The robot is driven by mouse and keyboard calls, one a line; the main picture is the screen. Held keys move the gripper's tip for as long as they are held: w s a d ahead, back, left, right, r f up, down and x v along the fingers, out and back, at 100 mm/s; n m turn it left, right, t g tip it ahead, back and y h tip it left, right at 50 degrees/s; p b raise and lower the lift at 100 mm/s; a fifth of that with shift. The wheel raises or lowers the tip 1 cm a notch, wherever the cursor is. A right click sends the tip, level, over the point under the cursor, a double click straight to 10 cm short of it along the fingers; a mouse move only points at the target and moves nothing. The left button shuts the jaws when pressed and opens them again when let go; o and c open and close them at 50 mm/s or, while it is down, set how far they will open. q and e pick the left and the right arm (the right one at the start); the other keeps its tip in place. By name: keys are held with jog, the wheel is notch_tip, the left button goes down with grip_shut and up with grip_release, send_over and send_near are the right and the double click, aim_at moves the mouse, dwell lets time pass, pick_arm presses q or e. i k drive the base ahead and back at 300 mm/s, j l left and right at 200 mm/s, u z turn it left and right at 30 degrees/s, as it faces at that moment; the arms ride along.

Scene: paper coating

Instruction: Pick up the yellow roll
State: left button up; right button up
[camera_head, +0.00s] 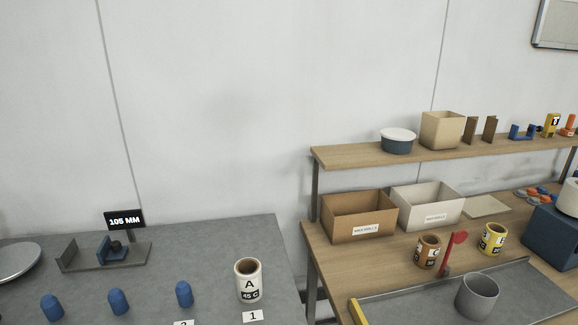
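A yellow roll (491,239) with a pale label stands upright on the wooden table at the right. A brown roll (428,252) stands to its left, with a small red flag (454,248) on a post between them. A white roll (249,281) marked A stands on the grey table near a card reading 1. Neither of my grippers is in view.
A brown box (358,230) and a white box (426,219) sit behind the rolls. A grey cylinder (477,297) stands on a grey tray (395,304) in front. A shelf (350,155) runs above. Several blue pegs (118,301) stand on the grey table.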

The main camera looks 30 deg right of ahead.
aim_at(494, 236)
jog(key=z, duration=2.2)
jog(key=i+l, duration=0.1)
jog(key=l+u, duration=0.05)
jog(key=l, duration=0.05)
